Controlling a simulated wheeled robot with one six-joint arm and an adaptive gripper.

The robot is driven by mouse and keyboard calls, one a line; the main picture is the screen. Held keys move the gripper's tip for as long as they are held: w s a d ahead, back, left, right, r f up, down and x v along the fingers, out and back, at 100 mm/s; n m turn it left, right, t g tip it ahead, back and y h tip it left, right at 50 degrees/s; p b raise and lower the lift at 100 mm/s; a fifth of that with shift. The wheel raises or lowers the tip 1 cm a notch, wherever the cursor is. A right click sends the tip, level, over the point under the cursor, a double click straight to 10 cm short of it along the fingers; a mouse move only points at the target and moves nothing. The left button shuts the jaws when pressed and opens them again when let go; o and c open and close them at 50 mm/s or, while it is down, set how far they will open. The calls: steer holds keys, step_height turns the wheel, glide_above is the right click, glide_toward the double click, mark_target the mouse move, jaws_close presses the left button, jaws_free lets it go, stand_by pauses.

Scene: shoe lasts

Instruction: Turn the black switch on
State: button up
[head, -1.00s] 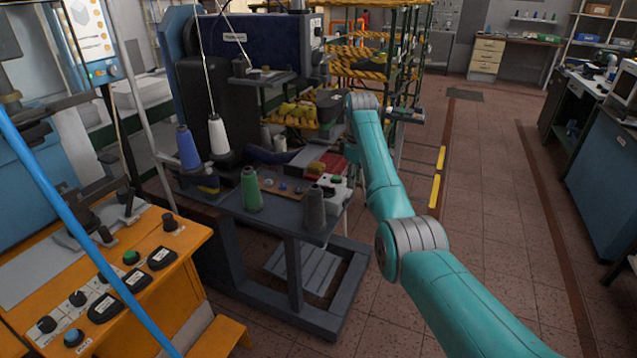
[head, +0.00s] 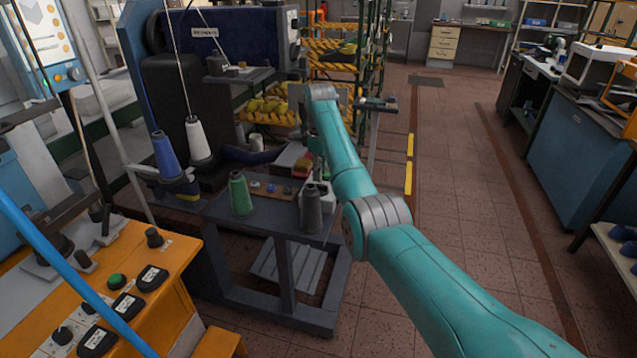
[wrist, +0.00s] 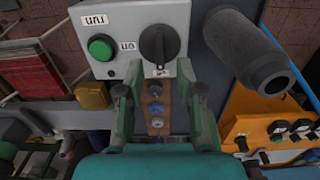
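The black switch (wrist: 160,44) is a round rotary knob on the face of a white control box (wrist: 130,22) in the wrist view. A green round button (wrist: 101,47) is to its left, with small labels that appear upside down. My gripper (wrist: 160,92) is open and empty, its two fingers apart just below the knob in the picture. The fingertips are near the box's lower edge; I cannot tell if they touch it.
A grey thread cone (wrist: 248,50) stands close to the right of the box. A green cone (head: 240,194) is on the same table (head: 275,228). An orange panel (head: 170,280) with other black knobs is at lower left.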

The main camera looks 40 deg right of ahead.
mark_target(320, 185)
steer(key=shift+f, duration=2.25)
jaws_close()
